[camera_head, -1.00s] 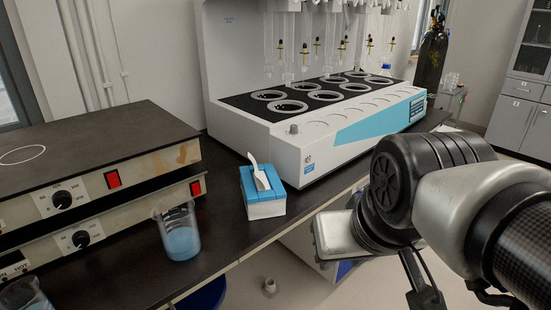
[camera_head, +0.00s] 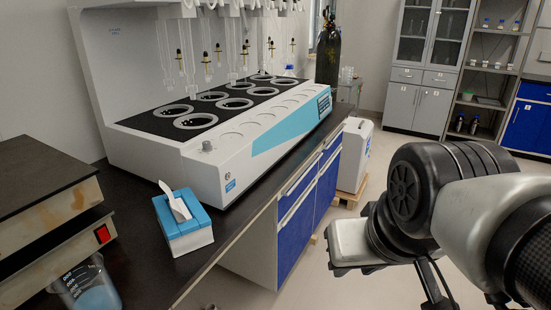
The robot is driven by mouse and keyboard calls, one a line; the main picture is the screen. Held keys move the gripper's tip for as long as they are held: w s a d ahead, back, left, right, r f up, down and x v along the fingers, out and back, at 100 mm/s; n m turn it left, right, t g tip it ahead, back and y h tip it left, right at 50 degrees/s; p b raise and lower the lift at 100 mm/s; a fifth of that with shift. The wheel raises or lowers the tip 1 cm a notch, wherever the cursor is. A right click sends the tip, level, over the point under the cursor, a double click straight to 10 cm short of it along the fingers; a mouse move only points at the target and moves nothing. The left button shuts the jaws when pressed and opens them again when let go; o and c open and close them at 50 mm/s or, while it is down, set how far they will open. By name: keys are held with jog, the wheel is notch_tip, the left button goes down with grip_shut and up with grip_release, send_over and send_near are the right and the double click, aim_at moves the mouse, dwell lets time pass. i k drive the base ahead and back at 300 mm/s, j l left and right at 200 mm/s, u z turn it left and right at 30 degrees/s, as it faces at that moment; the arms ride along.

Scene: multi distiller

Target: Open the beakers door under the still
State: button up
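The still (camera_head: 215,150) is a long white unit with a turquoise stripe and several ring-shaped wells, standing on the dark counter. Under it, the counter cabinet has blue fronts: a near door (camera_head: 296,240) and a farther one (camera_head: 326,188), with narrower blue drawer fronts above. They look shut. I cannot read a label that marks the beakers door. My gripper (camera_head: 348,246) shows as a pale grey block at the end of my black and grey arm. It is right of the blue fronts and apart from them in the picture.
A blue-and-white tissue box (camera_head: 182,224) and a beaker of blue liquid (camera_head: 88,288) stand on the counter at left, beside stacked hot plates (camera_head: 50,215). A white box-shaped unit (camera_head: 354,155) stands beyond the cabinet. Grey cabinets (camera_head: 418,108) line the back. Floor before the blue fronts looks clear.

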aim_at(294, 232)
jog(key=i+l+u, duration=0.1)
jog(key=u, duration=0.3)
jog(key=i+l+u, duration=0.1)
jog(key=u, duration=0.25)
jog(key=l+u, duration=0.15)
jog(key=u, duration=0.25)
jog(key=i+l+u, duration=0.2)
jog(key=l, duration=0.15)
jog(key=l+u, duration=0.15)
jog(key=l, duration=0.2)
jog(key=i+l+u, duration=0.2)
jog(key=l, duration=0.2)
jog(key=l+u, duration=0.1)
jog(key=l, duration=1.55)
